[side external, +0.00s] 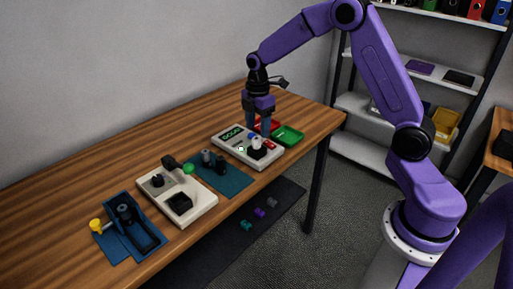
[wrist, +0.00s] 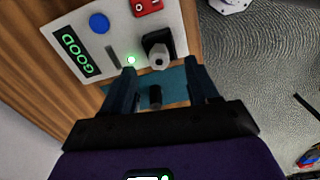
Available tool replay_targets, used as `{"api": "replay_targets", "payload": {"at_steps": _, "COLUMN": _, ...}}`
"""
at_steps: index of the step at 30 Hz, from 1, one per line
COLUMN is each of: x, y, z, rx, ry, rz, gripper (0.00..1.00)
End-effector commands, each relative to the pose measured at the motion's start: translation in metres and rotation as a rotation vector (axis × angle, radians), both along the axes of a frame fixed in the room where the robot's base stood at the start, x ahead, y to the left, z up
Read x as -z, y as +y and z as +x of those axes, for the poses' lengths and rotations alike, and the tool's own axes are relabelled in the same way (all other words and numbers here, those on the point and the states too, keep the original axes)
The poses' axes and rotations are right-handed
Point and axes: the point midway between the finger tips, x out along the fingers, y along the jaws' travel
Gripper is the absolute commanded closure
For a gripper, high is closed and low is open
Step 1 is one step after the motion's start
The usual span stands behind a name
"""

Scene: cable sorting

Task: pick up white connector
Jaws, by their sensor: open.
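A white connector (side external: 257,142) sits upright in a black socket (side external: 257,154) on the pale tester panel (side external: 243,153). In the wrist view the connector (wrist: 160,58) shows from above, light grey-white with a dark centre, in its black socket (wrist: 154,40). My gripper (side external: 258,130) is open and points down over the panel, close to the connector in the side view. In the wrist view my gripper (wrist: 160,78) has its fingers spread with nothing held, and the connector lies ahead between the fingertips. I cannot tell the exact height gap.
A teal mat (side external: 232,182) with dark parts and a white fixture board (side external: 200,209) lie toward the left.

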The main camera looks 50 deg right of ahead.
Motion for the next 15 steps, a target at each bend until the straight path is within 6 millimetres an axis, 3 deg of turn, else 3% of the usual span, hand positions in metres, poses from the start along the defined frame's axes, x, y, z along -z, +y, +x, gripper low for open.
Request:
{"api": "replay_targets", "payload": {"at_steps": 7, "x": 0.035, "y": 0.003, "z": 0.002, "rx": 0.001, "ry": 0.002, "rz": -0.001, "gripper": 0.40}}
{"api": "replay_targets", "payload": {"at_steps": 15, "x": 0.044, "y": 0.004, "z": 0.002, "rx": 0.001, "ry": -0.001, "rz": 0.000, "gripper": 0.40}}
